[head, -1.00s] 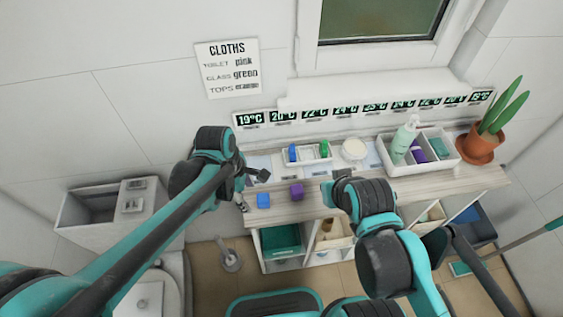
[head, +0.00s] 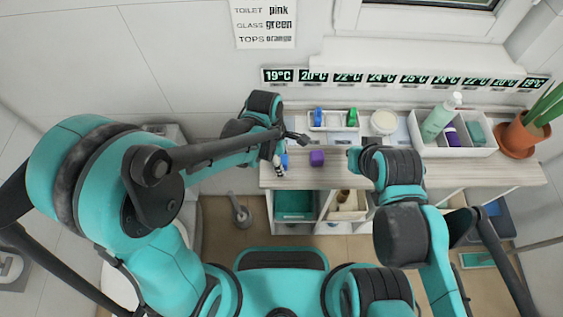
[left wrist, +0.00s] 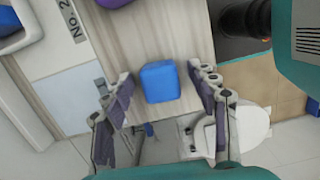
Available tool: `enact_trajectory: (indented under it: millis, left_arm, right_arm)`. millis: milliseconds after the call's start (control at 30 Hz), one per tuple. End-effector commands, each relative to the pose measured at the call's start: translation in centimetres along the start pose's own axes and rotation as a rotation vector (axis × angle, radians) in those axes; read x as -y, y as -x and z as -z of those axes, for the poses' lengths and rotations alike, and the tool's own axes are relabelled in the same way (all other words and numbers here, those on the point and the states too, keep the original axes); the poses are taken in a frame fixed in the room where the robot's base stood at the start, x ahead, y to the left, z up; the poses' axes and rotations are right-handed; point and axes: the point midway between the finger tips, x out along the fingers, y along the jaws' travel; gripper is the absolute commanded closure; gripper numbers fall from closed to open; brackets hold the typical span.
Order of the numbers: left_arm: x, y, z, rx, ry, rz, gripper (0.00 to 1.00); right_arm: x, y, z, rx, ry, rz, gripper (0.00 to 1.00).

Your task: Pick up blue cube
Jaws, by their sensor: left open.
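The blue cube (head: 285,160) lies on the left end of the wooden counter top, partly hidden by my left gripper in the head view. In the left wrist view the whole cube (left wrist: 160,82) shows just ahead of and between the spread fingers. My left gripper (left wrist: 161,102) is open and empty, with a gap on both sides of the cube; it also shows at the counter's left end in the head view (head: 287,152). My right gripper (head: 354,155) is by the counter's front, mostly hidden by its own arm; its jaws are unclear.
A purple cube (head: 317,158) lies just right of the blue one. Behind stands a small white tray (head: 333,128) with blue and green items. A white caddy (head: 456,152) with a bottle and a potted plant (head: 521,136) stand to the right. The counter (head: 440,174) is clear at front right.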

Motion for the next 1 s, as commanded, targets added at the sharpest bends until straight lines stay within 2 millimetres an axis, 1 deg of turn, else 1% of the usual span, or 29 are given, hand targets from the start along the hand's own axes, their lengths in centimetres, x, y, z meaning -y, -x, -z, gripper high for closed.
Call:
enact_trajectory:
  millis: [67,167,200,267,300,667,767,867,967,1000]
  left_arm:
    - [0.0,0.1,0.0,0.0,0.0,0.0,0.41]
    - [0.0,0.1,0.0,0.0,0.0,0.0,0.65]
    - [0.0,0.1,0.0,0.0,0.0,0.0,0.76]
    - [0.0,0.1,0.0,0.0,0.0,0.0,0.92]
    - [0.0,0.1,0.0,0.0,0.0,0.0,0.95]
    - [0.0,0.4,0.0,0.0,0.0,0.0,0.95]
    - [0.0,1.1,-0.1,0.0,0.0,0.0,0.95]
    - [0.0,2.3,-0.3,0.0,0.0,0.0,0.95]
    - [0.0,4.0,-0.6,0.0,0.0,0.0,0.95]
    - [0.0,4.8,-0.7,0.0,0.0,0.0,0.95]
  right_arm:
    - [0.0,0.1,0.1,0.0,0.0,0.0,1.0]
    - [0.0,0.1,0.1,0.0,0.0,0.0,1.0]
    - [0.0,0.1,0.1,0.0,0.0,0.0,1.0]
    - [0.0,0.1,0.1,0.0,0.0,0.0,1.0]
    - [0.0,0.1,0.1,0.0,0.0,0.0,1.0]
    - [0.0,0.3,0.2,0.0,0.0,0.0,1.0]
    - [0.0,0.7,0.5,0.0,0.0,0.0,1.0]
    - [0.0,1.5,1.1,0.0,0.0,0.0,1.0]
    - [0.0,2.6,1.9,0.0,0.0,0.0,1.0]
    - [0.0,3.1,2.2,0.0,0.0,0.0,1.0]
